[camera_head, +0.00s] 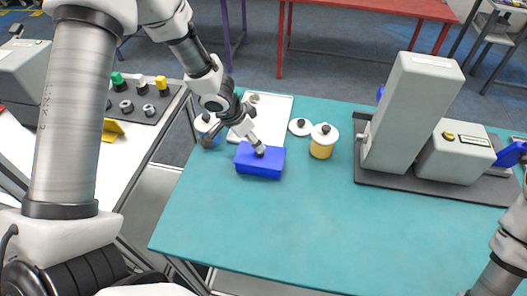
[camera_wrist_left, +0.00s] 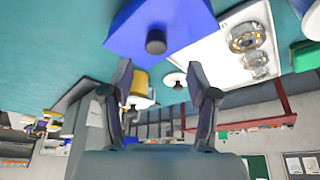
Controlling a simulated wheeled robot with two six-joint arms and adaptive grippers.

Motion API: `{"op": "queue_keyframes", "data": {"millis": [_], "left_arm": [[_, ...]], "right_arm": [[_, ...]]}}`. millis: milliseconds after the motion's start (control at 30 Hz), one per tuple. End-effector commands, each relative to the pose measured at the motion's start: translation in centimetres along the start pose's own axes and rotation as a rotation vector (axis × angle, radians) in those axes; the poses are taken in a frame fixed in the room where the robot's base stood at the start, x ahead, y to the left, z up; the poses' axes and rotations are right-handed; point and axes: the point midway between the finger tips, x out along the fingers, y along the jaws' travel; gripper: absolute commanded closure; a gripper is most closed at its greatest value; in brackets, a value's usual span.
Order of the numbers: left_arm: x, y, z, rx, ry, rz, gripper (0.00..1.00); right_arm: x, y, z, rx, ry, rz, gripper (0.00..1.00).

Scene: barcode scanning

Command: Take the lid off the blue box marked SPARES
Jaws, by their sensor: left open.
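The blue box (camera_head: 258,168) sits on the teal table with its blue lid on. A dark round knob (camera_head: 260,151) stands on the lid, and it also shows in the left wrist view (camera_wrist_left: 156,41). No SPARES marking is readable. My left gripper (camera_head: 256,143) is just above the lid at the knob. In the left wrist view my left gripper (camera_wrist_left: 160,75) is open, with the knob just past the fingertips, roughly between their lines. I cannot tell whether a finger touches it.
A yellow jar with white lid (camera_head: 322,142) and a loose white lid (camera_head: 300,127) stand right of the box. A white tray (camera_head: 279,105) lies behind, a blue jar (camera_head: 207,132) at left. A tall grey machine (camera_head: 410,110) stands at right. The table front is clear.

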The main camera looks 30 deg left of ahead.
Motion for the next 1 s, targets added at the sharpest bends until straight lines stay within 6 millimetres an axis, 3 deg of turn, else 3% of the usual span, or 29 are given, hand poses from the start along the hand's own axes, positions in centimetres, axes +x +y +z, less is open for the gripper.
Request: {"op": "queue_keyframes", "data": {"millis": [233, 300, 567, 733, 1000], "left_arm": [[4.6, 0.5, 0.7, 0.001, -0.001, -0.001, 0.41], [5.4, 0.4, 0.5, 0.000, 0.000, 0.000, 0.41], [5.6, 0.4, 0.2, -0.001, 0.001, 0.000, 0.41], [5.6, 0.4, 0.3, -0.001, 0.001, 0.000, 1.00], [5.6, 0.4, 0.3, -0.001, 0.000, 0.001, 1.00]], "right_arm": [[4.1, 0.0, 0.0, 0.000, 0.000, 0.000, 1.00], [4.2, 0.0, 0.0, 0.000, 0.000, 0.000, 1.00], [4.0, 0.0, 0.0, 0.000, 0.001, 0.000, 1.00], [4.0, 0.0, 0.0, 0.000, 0.001, 0.000, 1.00], [4.0, 0.0, 0.0, 0.000, 0.001, 0.000, 1.00]]}}
